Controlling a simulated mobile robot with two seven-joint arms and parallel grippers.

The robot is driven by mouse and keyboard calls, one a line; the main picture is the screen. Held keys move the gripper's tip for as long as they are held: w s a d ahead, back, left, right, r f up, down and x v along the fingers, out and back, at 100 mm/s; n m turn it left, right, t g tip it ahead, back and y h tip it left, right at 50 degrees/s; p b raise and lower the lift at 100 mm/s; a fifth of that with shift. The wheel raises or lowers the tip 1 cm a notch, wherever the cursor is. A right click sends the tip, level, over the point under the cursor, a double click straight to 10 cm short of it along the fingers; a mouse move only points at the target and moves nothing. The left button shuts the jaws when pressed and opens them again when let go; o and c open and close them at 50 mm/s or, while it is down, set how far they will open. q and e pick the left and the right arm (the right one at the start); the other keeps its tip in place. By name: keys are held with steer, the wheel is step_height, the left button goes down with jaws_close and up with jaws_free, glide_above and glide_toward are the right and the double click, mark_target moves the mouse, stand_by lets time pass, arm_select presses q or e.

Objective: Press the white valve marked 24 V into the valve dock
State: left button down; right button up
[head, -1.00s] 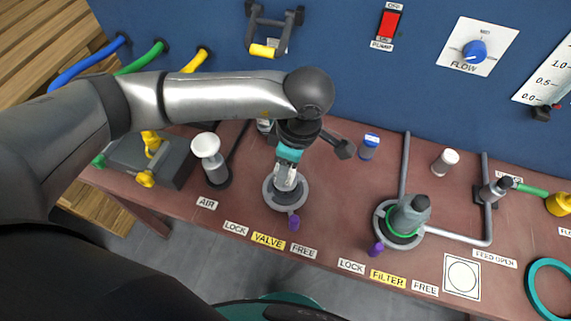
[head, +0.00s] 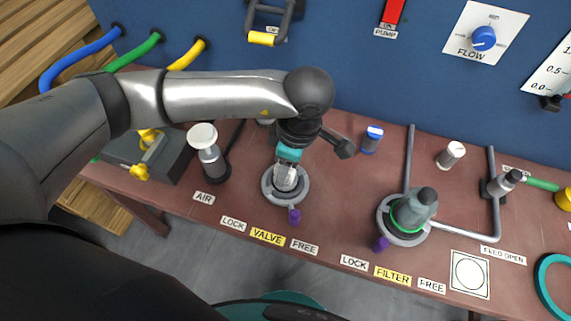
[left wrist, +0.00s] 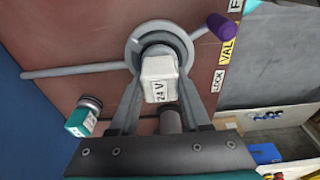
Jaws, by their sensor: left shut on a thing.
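The white valve (left wrist: 158,80), marked 24 V, is between the fingers of my left gripper (left wrist: 157,106), which is shut on it. In the left wrist view it is in line with the grey round valve dock (left wrist: 134,48), its far end at the dock's opening. I cannot tell how deep it sits. In the head view my left gripper (head: 287,180) points down into the dock ring (head: 269,196), and its fingers mostly hide the valve. The dock's purple-tipped lever (head: 294,216) points toward the front, near the VALVE label (head: 267,237). My right gripper is not in view.
The filter dock (head: 402,238) holds a grey filter (head: 414,210) to the right. A white-capped AIR plunger (head: 209,155) stands left of the valve dock. A blue-capped part (head: 371,139) and a white-capped part (head: 451,155) stand behind. A teal-and-white block (left wrist: 82,118) is near my gripper.

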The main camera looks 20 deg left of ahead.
arm_select(q)
steer(key=shift+f, duration=0.4)
steer(key=shift+c, duration=1.4)
jaws_free()
steer(key=shift+r, duration=0.1)
step_height(320, 180, up, 15)
steer(key=d+p, duration=0.1)
steer(key=d, duration=0.1)
steer(key=shift+d, duration=0.1)
